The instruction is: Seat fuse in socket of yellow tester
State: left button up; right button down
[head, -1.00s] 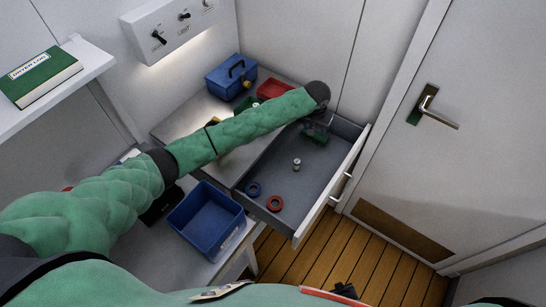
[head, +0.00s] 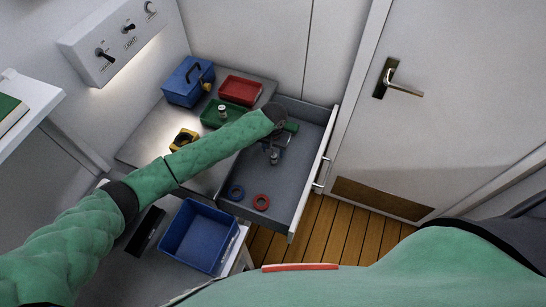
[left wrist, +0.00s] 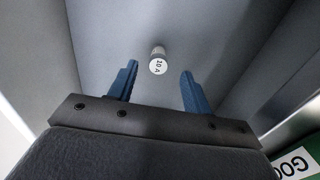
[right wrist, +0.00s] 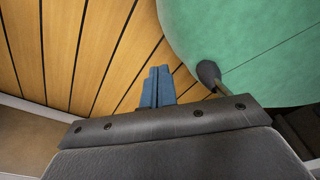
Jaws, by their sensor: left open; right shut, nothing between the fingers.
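A fuse, a small pale cylinder (head: 274,158), stands in the open grey drawer. In the left wrist view its round top (left wrist: 158,66) reads "10 A". My left gripper (left wrist: 159,72) is open above it, with the fuse showing between the blue fingertips and apart from both. In the head view the left gripper is partly hidden by its own wrist. The yellow tester (head: 184,140) sits on the bench left of the drawer, partly behind my left arm; its socket is too small to make out. My right gripper (right wrist: 159,72) is shut and empty over the wooden floor.
A green tray (head: 210,114) holding a similar cylinder, a red tray (head: 241,90) and a blue toolbox (head: 188,82) stand on the bench. An empty blue bin (head: 199,237) stands nearer.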

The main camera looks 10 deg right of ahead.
aim_at(274, 159)
pick_arm(q)
notch_tip(274, 159, down, 2)
jog(key=shift+d+f+p, duration=0.15)
jog(key=shift+p, duration=0.45)
jog(key=shift+f, duration=0.35)
pick_arm(e)
jog(key=s, duration=0.4)
jog(key=shift+s+d+r, duration=0.1)
jog(key=shift+d+r, duration=0.05)
jog(key=shift+d, duration=0.25)
pick_arm(q)
grip_shut()
jog(key=shift+r, duration=0.1)
pick_arm(e)
jog(key=shift+a, duration=0.1)
